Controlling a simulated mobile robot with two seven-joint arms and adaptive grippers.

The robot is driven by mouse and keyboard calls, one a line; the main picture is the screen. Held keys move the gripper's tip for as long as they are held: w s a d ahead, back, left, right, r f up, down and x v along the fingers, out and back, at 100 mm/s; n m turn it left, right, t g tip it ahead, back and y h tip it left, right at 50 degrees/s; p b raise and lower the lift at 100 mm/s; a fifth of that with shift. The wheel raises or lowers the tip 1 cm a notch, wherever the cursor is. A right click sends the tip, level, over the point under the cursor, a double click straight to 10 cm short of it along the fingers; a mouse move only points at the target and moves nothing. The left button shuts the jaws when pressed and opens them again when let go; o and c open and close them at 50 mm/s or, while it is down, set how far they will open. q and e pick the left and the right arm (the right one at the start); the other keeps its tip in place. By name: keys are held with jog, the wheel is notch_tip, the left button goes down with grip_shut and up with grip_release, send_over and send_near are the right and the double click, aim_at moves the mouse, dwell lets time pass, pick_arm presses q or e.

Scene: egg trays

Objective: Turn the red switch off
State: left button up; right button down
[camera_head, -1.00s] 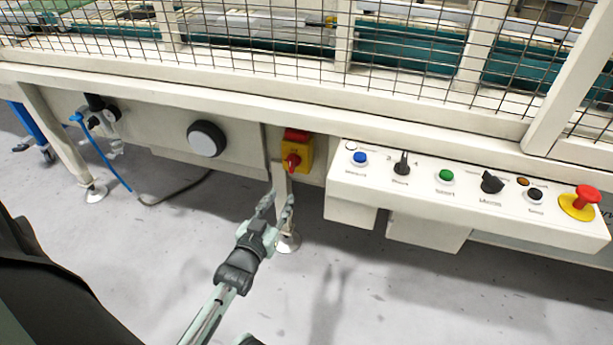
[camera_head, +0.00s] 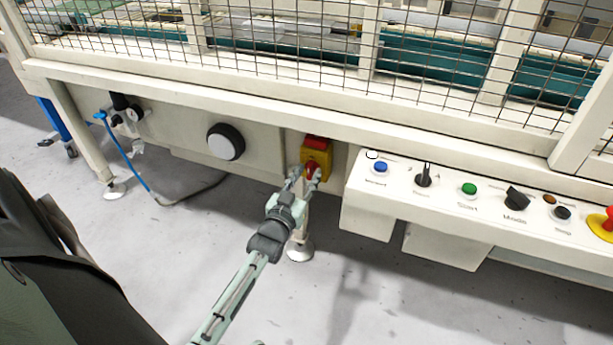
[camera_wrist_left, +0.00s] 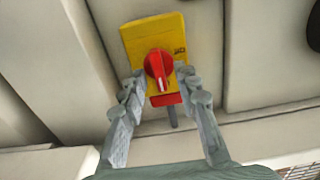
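The red switch (camera_head: 311,170) is a rotary knob on a yellow plate (camera_head: 326,157) fixed to the machine's front, below the mesh guard. In the left wrist view the red knob (camera_wrist_left: 158,66) sits on the yellow plate (camera_wrist_left: 152,32), with a pale mark along its handle. My left gripper (camera_head: 305,175) is open at the switch. In the left wrist view its two fingertips (camera_wrist_left: 158,74) stand on either side of the knob's lower part; I cannot tell whether they touch it. My right gripper is not in view.
A white control panel (camera_head: 400,200) with several buttons and knobs juts out to the right of the switch. A round black-and-white knob (camera_head: 226,142) is on the left. A machine foot (camera_head: 300,252) stands on the floor below the switch.

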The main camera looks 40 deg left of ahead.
pick_arm(q)
grip_shut()
